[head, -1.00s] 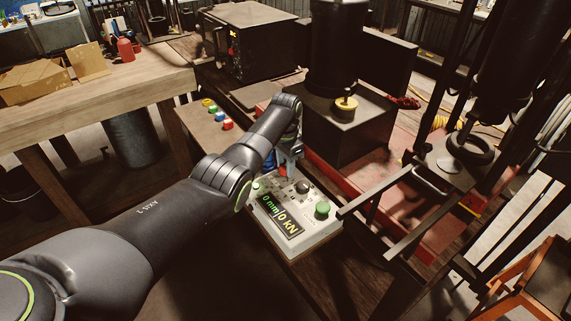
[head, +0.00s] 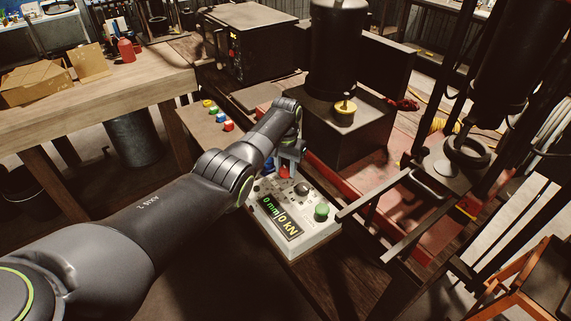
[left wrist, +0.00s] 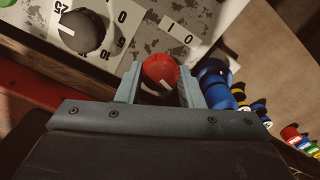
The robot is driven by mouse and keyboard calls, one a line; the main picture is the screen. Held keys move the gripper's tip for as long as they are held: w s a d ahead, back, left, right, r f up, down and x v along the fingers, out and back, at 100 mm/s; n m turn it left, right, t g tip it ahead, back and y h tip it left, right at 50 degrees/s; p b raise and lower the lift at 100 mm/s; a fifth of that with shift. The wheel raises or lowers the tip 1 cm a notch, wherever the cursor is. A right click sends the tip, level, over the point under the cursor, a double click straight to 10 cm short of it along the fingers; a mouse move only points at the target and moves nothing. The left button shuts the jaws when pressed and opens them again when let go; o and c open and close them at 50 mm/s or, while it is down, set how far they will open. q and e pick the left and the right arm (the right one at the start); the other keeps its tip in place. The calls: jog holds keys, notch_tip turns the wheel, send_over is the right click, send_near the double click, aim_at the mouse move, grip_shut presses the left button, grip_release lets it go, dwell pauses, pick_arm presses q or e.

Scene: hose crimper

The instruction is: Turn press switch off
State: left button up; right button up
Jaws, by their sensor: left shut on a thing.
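The press control box (head: 268,235) is a light grey panel. Its lit display (head: 280,217) reads "0 mm" and "0 kN". A red knob switch (left wrist: 160,73) sits between the two fingers of my left gripper (left wrist: 160,84) in the left wrist view. The fingers are shut on it, and a white mark shows on its face. A label plate (left wrist: 179,33) marked 1 and 0 is just beyond it. In the head view my left gripper (head: 288,165) is at the far edge of the box, with a bit of red between its fingers. The right gripper is out of view.
A black dial (left wrist: 82,30) with a numbered scale and a green knob (head: 321,212) are on the same box. A blue cylindrical part (left wrist: 215,83) is close beside one finger. The black press (head: 345,130) stands behind. Coloured pieces (head: 222,117) lie on the table at left.

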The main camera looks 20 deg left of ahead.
aim_at(285, 169)
pick_arm(q)
jog(key=n+p, duration=0.1)
jog(key=n, duration=0.5)
jog(key=shift+r+n, duration=0.15)
jog(key=shift+n, duration=0.15)
jog(key=n, duration=0.6)
jog(key=shift+w+p, duration=0.1)
jog(key=shift+p, duration=0.25)
jog(key=o, duration=1)
notch_tip(285, 169, up, 6)
jog(key=shift+r+p, duration=0.1)
jog(key=shift+p, duration=1.1)
notch_tip(285, 169, up, 11)
jog(key=b, duration=0.2)
